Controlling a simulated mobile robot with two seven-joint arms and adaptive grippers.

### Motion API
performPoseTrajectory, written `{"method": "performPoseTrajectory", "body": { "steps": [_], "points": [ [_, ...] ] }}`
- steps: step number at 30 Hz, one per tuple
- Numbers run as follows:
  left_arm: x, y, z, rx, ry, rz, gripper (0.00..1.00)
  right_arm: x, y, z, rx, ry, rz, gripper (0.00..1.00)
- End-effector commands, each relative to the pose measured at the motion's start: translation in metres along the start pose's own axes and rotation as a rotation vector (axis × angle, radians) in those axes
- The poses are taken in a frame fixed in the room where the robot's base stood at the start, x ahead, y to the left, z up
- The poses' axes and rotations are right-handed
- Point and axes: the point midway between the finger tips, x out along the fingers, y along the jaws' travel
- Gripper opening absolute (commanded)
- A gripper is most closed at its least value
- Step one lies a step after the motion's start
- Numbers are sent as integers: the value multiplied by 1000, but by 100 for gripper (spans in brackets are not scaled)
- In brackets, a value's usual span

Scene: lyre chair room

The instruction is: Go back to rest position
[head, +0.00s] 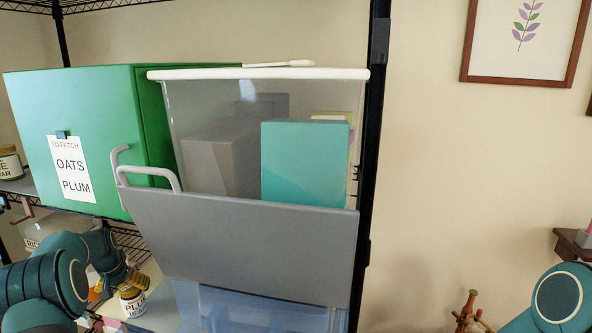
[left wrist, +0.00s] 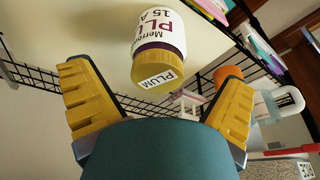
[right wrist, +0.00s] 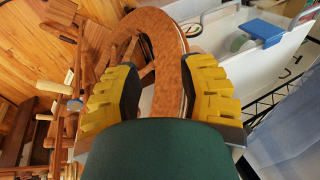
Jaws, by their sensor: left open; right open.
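My left gripper (head: 128,280) is at the lower left of the head view, beside a shelf, near a small jar labelled PLUM (head: 133,302). In the left wrist view its yellow-padded fingers (left wrist: 160,105) are wide apart with nothing between them, and the plum jar (left wrist: 158,45) with a gold lid is beyond the tips, apart from them. My right arm (head: 560,298) shows at the lower right of the head view; its gripper is out of that view. In the right wrist view my right gripper (right wrist: 163,95) is open, with a curved wooden rim (right wrist: 165,45) behind the fingers.
A green box (head: 85,110) with a note reading OATS, PLUM stands on the wire shelf rack. Beside it is a bin (head: 240,240) with a grey front, holding boxes. A blue clear bin (head: 255,310) is below. A dark post (head: 372,130) edges the rack.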

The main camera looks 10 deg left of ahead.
Motion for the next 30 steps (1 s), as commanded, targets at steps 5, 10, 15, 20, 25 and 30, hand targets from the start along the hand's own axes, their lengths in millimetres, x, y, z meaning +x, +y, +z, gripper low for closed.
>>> {"method": "performPoseTrajectory", "body": {
  "steps": [5, 10, 15, 20, 25, 30],
  "points": [
    [13, 0, -13, 0, -2, 1, 100, -3, -1, 0, 0, 0, -1, 40],
    [41, 1, -14, 0, -2, 1, 100, -4, -1, 0, 0, 0, -1, 40],
    [53, 0, -16, -1, 1, 1, 100, -6, -2, 0, 0, -1, -1, 40],
    [27, 0, -24, 0, 5, 0, 100, -2, -1, 0, 0, 0, -1, 40],
    [17, -5, -12, -2, -2, 2, 100, 1, 0, 0, 0, 0, 0, 40],
    [12, -13, 5, -3, 0, 1, 100, 4, 1, 0, 0, 0, 1, 40]
  ]
}}
